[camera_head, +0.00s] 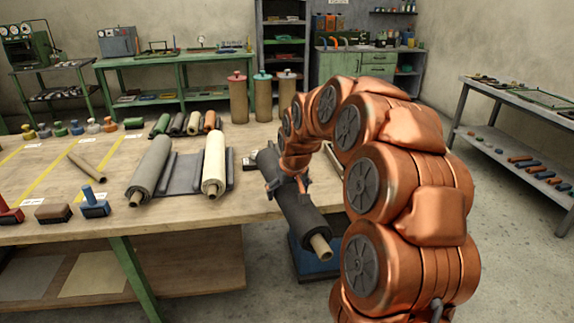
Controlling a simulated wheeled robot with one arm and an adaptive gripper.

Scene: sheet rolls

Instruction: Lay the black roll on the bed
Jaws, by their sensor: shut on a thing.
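The black roll (294,206) is a thick dark cylinder with a pale tan core showing at its near end. My gripper (287,186) is shut around its middle and holds it slanted at the table's right end, with its near end out past the edge. Whether its far end touches the table cannot be told. To its left, a dark grey flat piece (181,173) lies between a grey roll (150,168) and a cream roll (214,164); this may be the bed, but I cannot tell for sure. My arm hides the area right of the black roll.
The wooden table (75,230) holds small stamps and a thin tan roll (86,167) at left, with several short coloured rolls at the back. A blue box (307,258) stands below the black roll's near end. A grey side table (510,140) stands right.

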